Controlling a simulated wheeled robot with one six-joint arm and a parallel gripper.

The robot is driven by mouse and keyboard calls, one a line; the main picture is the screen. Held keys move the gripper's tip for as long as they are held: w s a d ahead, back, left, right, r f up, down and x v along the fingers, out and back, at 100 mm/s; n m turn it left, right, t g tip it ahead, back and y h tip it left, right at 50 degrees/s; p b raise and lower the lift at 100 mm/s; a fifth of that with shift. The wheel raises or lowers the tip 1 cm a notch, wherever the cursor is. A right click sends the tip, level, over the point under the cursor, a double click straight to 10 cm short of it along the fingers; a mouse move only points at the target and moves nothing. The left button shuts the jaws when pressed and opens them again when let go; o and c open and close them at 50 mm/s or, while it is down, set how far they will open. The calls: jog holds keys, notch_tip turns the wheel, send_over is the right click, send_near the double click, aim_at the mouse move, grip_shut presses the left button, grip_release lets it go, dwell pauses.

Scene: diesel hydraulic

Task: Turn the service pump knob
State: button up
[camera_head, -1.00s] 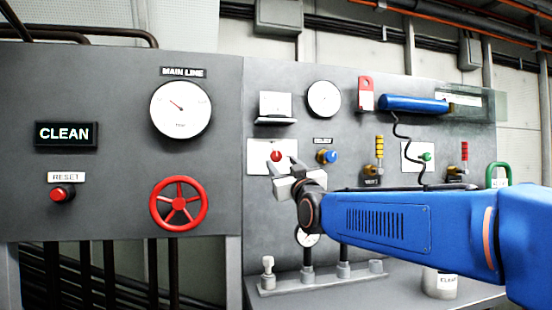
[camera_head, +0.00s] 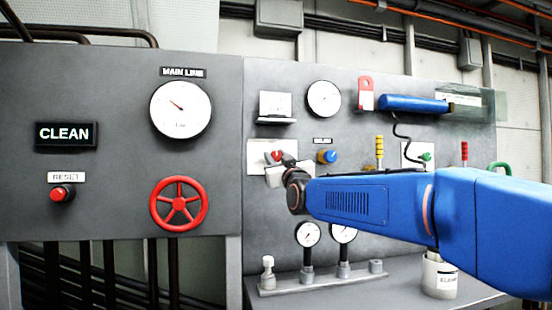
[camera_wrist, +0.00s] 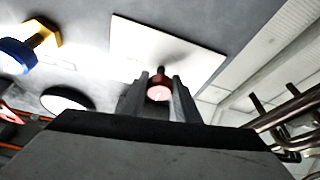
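A small red knob (camera_head: 277,155) sits on a white plate (camera_head: 256,152) on the grey panel. In the wrist view the red knob (camera_wrist: 158,90) lies between the two fingers, against the white plate (camera_wrist: 165,45). My gripper (camera_head: 283,163) is right at the knob and partly covers it and the plate. In the wrist view my gripper (camera_wrist: 160,88) has one finger on each side of the knob, with little or no gap. I cannot tell whether the fingers press on it. No label naming the knob is readable.
A blue knob (camera_head: 327,156) on a yellow base is just right of the red one. A red valve wheel (camera_head: 179,203), a red button (camera_head: 62,194) and gauges (camera_head: 180,109) are to the left and above. A shelf (camera_head: 325,285) with fittings lies below.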

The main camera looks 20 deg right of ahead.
jog(key=shift+c, duration=0.6)
jog(key=shift+m, duration=0.4)
jog(key=m+h, duration=0.1)
jog(key=m, duration=0.1)
jog(key=m+h, duration=0.2)
jog(key=m, duration=0.1)
jog(key=shift+a+h, duration=0.15)
jog(key=shift+h, duration=0.15)
jog(key=m+h, duration=0.1)
jog(key=m, duration=0.2)
jog(key=m+g+h, duration=0.1)
jog(key=m+h, duration=0.1)
jog(key=m, duration=0.2)
jog(key=m+g+h, duration=0.1)
jog(key=m, duration=0.2)
jog(key=m+g+h, duration=0.1)
jog(key=m, duration=0.2)
jog(key=shift+m, duration=0.4)
jog(key=shift+m+g, duration=1)
jog(key=shift+m, duration=1)
